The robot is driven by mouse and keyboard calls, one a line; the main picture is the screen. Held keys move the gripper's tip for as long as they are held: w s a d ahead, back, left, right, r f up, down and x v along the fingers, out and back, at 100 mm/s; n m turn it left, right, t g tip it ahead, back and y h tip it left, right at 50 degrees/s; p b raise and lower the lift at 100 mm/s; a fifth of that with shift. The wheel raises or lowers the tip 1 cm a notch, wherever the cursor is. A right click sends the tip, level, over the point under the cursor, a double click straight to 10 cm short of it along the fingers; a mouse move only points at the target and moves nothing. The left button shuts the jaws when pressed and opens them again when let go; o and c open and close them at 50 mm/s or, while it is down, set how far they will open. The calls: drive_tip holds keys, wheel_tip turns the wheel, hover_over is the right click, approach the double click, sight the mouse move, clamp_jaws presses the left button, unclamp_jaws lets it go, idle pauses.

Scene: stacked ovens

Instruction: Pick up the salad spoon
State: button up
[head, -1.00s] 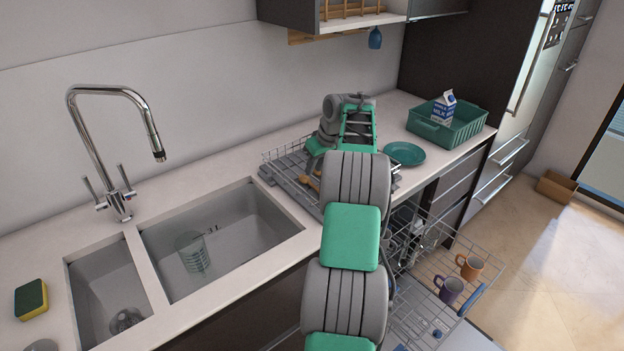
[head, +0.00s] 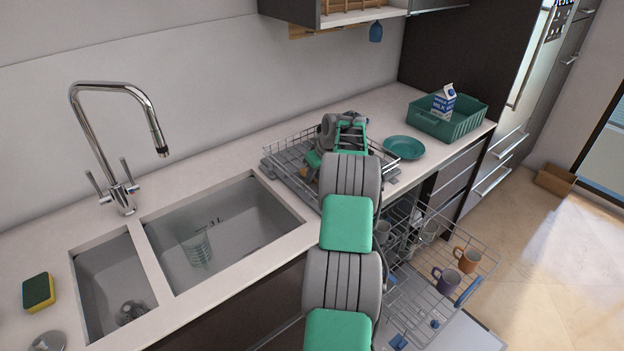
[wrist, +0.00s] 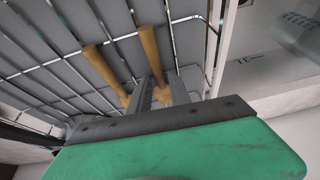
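Two wooden handles lie in a wire rack in the wrist view. One handle (wrist: 151,50) runs down between the two fingers of my gripper (wrist: 160,82). The other handle (wrist: 102,66) lies just left of the fingers. I cannot tell from the visible handles which one belongs to the salad spoon, as their heads are hidden. The fingers stand close on either side of the right handle, but whether they press on it is unclear. In the head view my arm hides the gripper tips and most of the utensils.
The wire rack (head: 274,172) stands on the counter right of the sink (head: 222,238). A teal plate (head: 404,147) and a green crate (head: 466,127) with a milk carton (head: 445,101) are to its right. A pulled-out dishwasher rack (head: 478,240) holding mugs is below.

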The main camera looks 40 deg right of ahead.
drive_tip(key=shift+f, duration=0.1)
clamp_jaws()
idle(0.4)
